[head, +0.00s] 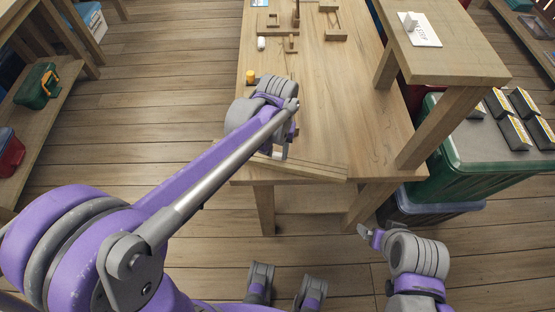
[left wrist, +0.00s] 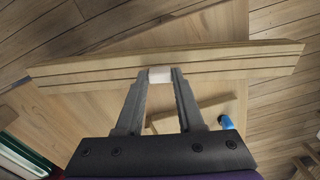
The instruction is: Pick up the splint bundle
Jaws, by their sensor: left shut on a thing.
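The splint bundle (left wrist: 220,64) is a stack of long, thin, pale wooden strips with a white band around its middle. In the left wrist view it runs across the picture between the tips of my left gripper (left wrist: 160,77), which is shut on it at the white band. In the head view the bundle (head: 315,170) shows at the near edge of the wooden table (head: 345,110), below my left gripper (head: 281,153). My arm hides part of it there, and I cannot tell whether it touches the tabletop. My right gripper (head: 364,231) is low, right of the table; its jaws are unclear.
Small wooden pieces (head: 335,36), a white cylinder (head: 261,43) and a yellow-orange one (head: 250,77) stand farther back on the table. A raised shelf (head: 450,60) with a white card (head: 421,30) and a green lidded bin (head: 460,150) are at the right. Mid-table is clear.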

